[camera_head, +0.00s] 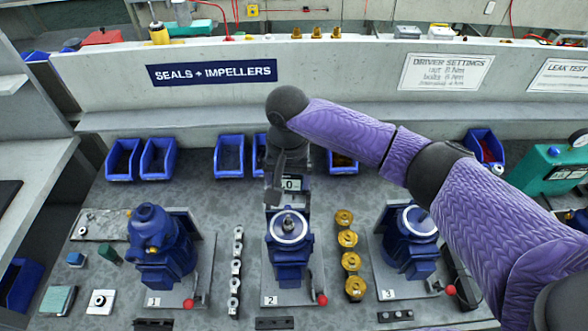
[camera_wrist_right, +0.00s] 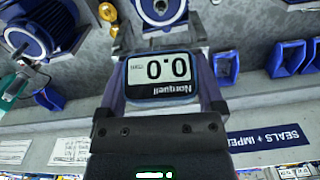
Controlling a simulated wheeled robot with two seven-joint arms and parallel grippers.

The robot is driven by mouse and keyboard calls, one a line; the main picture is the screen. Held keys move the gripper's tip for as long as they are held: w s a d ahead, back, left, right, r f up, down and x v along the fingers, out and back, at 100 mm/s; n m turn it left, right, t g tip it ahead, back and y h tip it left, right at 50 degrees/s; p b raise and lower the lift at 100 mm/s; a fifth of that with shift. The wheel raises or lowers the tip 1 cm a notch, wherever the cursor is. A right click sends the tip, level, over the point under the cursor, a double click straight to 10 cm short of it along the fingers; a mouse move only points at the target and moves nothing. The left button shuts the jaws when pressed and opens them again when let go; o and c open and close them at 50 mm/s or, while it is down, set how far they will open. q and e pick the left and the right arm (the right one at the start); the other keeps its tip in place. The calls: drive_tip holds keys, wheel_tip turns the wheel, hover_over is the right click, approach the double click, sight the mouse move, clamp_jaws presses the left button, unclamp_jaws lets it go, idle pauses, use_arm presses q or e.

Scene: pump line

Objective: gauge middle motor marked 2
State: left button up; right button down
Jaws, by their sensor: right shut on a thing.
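The middle motor (camera_head: 288,245), a blue body with a pale round top, stands upright on a plate with a white "2" label (camera_head: 270,300). My right gripper (camera_head: 285,175) is just behind and above it, partly hidden by my wrist. It is shut on a gauge (camera_head: 291,184), whose display reads 0.0. In the right wrist view the gauge (camera_wrist_right: 160,72) sits between the two fingers, and the round top of the motor (camera_wrist_right: 160,10) shows at the upper edge. Whether the gauge touches the motor cannot be told. My left gripper is not in view.
Motor 1 (camera_head: 160,245) stands left and motor 3 (camera_head: 410,245) right, each with a red-knobbed lever. Silver parts (camera_head: 236,260) and brass parts (camera_head: 349,240) stand in rows between the motors. Blue bins (camera_head: 158,160) line the back below the wall. A teal unit (camera_head: 548,165) is right.

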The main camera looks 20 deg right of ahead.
sight(287, 191)
drive_tip(key=shift+w+r+p, duration=0.1)
drive_tip(key=shift+r+p, duration=0.2)
drive_tip(key=shift+r, duration=0.15)
drive_tip(key=shift+w+a+f, duration=0.1)
drive_tip(key=shift+f, duration=0.1)
wheel_tip(287, 191, down, 5)
drive_tip(key=b, duration=0.6)
drive_tip(key=shift+r, duration=0.1)
wheel_tip(287, 191, down, 5)
drive_tip(key=shift+f+b, duration=0.1)
drive_tip(key=shift+b, duration=0.95)
use_arm(q)
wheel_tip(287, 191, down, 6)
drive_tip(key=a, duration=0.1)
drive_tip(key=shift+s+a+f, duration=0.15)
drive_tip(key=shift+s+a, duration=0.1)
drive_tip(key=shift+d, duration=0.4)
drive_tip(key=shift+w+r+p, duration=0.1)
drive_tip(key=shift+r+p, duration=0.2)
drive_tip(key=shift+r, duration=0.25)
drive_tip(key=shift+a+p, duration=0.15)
drive_tip(key=shift+p, duration=0.15)
